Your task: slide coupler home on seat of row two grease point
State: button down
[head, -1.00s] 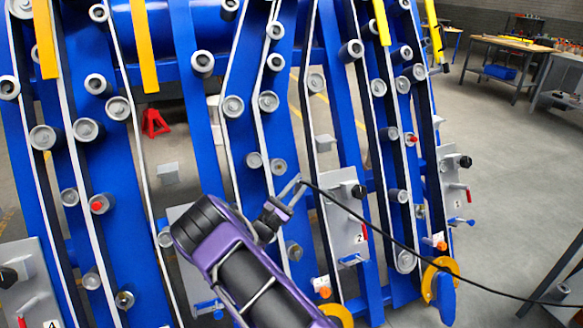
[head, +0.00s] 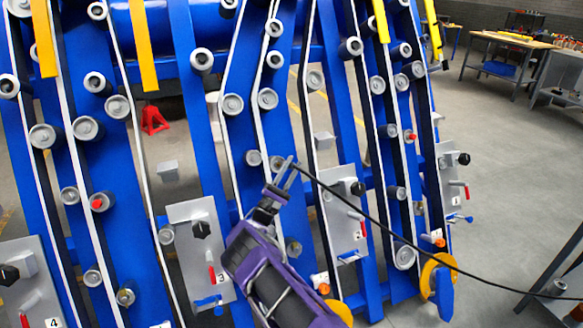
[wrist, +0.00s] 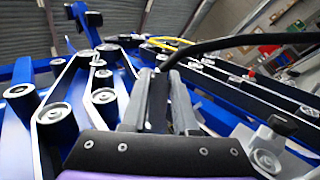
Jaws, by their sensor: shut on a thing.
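My gripper (head: 283,178) is in front of the blue frame, left of the grey plate marked 2 (head: 343,222). It is shut on the dark coupler, which shows between the fingers in the wrist view (wrist: 158,98). A black hose (head: 385,225) runs from the coupler to the lower right, and it leaves to the upper right in the wrist view (wrist: 235,43). The coupler looks apart from the frame, though its depth is hard to judge. The fingers hide most of it. I cannot tell which fitting is the row two grease point seat.
Grey rollers (head: 267,98) and pale belts line the blue beams close around my gripper. The plate marked 3 (head: 190,212) with a black knob and red lever stands left of my arm. The plate marked 1 (head: 450,180) is farther right. Open floor (head: 510,190) lies at right.

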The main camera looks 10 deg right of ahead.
jog(key=shift+f+b, duration=0.15)
jog(key=shift+b, duration=0.2)
jog(key=shift+w+f+b, duration=0.15)
jog(key=shift+f+b, duration=0.1)
jog(key=shift+b, duration=0.3)
jog(key=b, duration=0.2)
jog(key=w+f+b, duration=0.1)
jog(key=b, duration=0.1)
jog(key=shift+w+a, duration=0.15)
jog(key=shift+w, duration=0.1)
jog(key=shift+w+a+f+b, duration=0.1)
jog(key=shift+w+f+b, duration=0.2)
jog(key=shift+w+b, duration=0.5)
jog(key=shift+w+a+b, duration=0.15)
jog(key=shift+w+b, duration=0.25)
jog(key=shift+b, duration=0.15)
jog(key=shift+s+r+p, duration=0.1)
jog(key=shift+r+p, duration=0.05)
jog(key=shift+p, duration=0.25)
jog(key=shift+s+r+p, duration=0.1)
jog(key=shift+p, duration=0.2)
jog(key=shift+s+r+p, duration=0.3)
jog(key=shift+s+p, duration=0.3)
jog(key=shift+p, duration=0.6)
